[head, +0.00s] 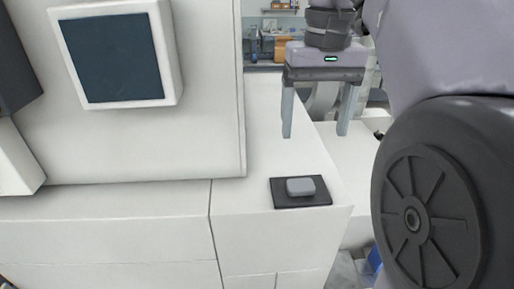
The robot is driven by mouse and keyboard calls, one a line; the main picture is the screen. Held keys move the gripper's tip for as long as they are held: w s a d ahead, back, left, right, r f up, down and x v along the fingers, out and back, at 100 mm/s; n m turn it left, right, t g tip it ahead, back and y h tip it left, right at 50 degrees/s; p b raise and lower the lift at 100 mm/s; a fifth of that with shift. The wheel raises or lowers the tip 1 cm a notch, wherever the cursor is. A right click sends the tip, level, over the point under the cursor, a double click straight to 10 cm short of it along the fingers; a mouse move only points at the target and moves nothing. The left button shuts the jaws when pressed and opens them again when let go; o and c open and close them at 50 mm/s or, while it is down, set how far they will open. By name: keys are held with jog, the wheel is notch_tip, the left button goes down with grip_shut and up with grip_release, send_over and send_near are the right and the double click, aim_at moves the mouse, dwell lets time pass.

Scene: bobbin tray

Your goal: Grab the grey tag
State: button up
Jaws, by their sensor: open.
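The grey tag (300,187) is a small rounded block. It lies on a dark flat pad (283,203) near the front right corner of the white counter (265,140). My gripper (315,133) is open, with two grey fingers spread apart and pointing down. Nothing shows between the fingers. In the picture it is above the tag and a little to the right, apart from it.
A white cabinet with a dark screen (117,58) stands to the left of the counter's clear strip. The counter's right edge is close to the pad. A shelf area with small items shows at the back. My own arm fills the right side.

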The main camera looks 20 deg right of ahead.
jog(key=b, duration=0.3)
send_over(301, 186)
jog(key=f, duration=0.8)
jog(key=shift+s, duration=0.3)
jog(key=f, duration=0.4)
jog(key=f+b, duration=0.1)
jog(key=f, duration=0.1)
jog(key=shift+w, duration=0.35)
jog(key=shift+r, duration=0.1)
jog(key=c, duration=1.4)
